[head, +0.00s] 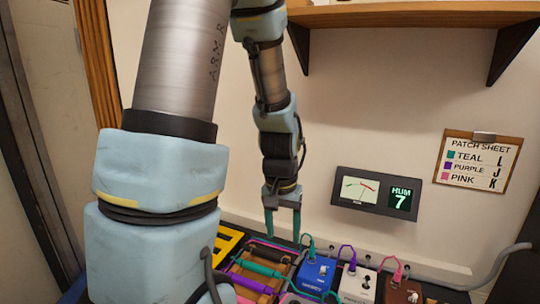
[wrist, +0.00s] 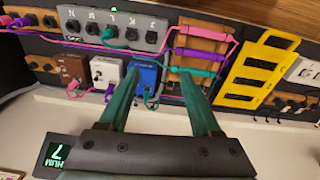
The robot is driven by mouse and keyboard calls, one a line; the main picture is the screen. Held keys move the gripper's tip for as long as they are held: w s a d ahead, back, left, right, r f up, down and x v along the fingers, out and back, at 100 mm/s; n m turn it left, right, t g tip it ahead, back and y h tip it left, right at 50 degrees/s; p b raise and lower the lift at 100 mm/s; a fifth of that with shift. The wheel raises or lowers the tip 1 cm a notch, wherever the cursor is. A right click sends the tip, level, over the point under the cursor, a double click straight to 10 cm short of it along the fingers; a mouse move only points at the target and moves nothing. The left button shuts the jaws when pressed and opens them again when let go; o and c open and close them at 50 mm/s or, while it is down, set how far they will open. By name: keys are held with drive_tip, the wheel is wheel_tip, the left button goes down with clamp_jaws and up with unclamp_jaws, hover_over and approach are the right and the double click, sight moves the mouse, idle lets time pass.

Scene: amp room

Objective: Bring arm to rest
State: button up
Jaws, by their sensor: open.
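My gripper (head: 283,222) hangs fingers down above the bench, in front of the wall and left of the hum meter. Its two teal fingers are apart with nothing between them; they also show in the wrist view (wrist: 172,88). Below it is a wooden rack (wrist: 203,45) with pink, purple and teal cable rolls. Beside the rack stand a blue pedal (head: 315,275), a white pedal (head: 357,284) and a brown pedal (head: 403,291), with teal, purple and pink plugs at their backs. My arm's near links hide the left part of the bench in the head view.
The hum meter (head: 376,192) on the wall reads 7. A patch sheet (head: 478,163) hangs to its right. A wooden shelf (head: 405,14) juts out above. A yellow slotted holder (wrist: 254,68) lies beside the rack. A grey box with lettered sockets (wrist: 113,29) stands near the pedals.

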drive_tip(key=s+a+r+n+p, duration=0.25)
drive_tip(key=a+r, duration=0.45)
drive_tip(key=a, duration=0.4)
wheel_tip(320, 180, up, 38)
drive_tip(key=d+p, duration=0.1)
drive_tip(key=p, duration=3.6)
drive_tip(key=shift+f+t, duration=0.15)
drive_tip(key=shift+t, duration=0.25)
